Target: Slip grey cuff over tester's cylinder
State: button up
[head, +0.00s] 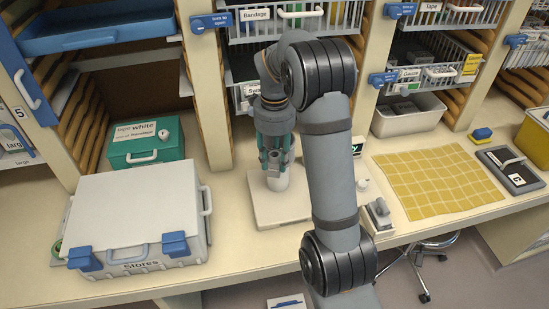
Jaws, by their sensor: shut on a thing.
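The tester is a white base plate (264,214) on the counter with a pale upright cylinder (278,182) on it. My gripper (274,156) points down directly over the cylinder, its green fingers shut on the small grey cuff (273,163). The cuff is at or just above the cylinder's top. I cannot tell whether it is around the cylinder or only over it, as the fingers hide part of both.
A white Stores case (135,215) stands to the left, with a green box (148,143) behind it. A yellow gridded mat (434,182) and a dark clipboard-like tray (510,168) lie to the right. A small grey device (379,215) stands near the front edge. Wire baskets hang behind.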

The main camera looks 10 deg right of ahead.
aim_at(275, 169)
jog(key=shift+f+b, duration=2.1)
jog(key=shift+f, duration=0.1)
jog(key=shift+r, duration=0.2)
jog(key=shift+r+p, duration=0.65)
jog(key=shift+r, duration=0.1)
jog(key=shift+f+b, duration=0.1)
jog(key=shift+b, duration=0.25)
jog(key=shift+c, duration=0.2)
jog(key=shift+f+b, duration=0.8)
jog(key=shift+r, duration=0.15)
jog(key=shift+r, duration=0.1)
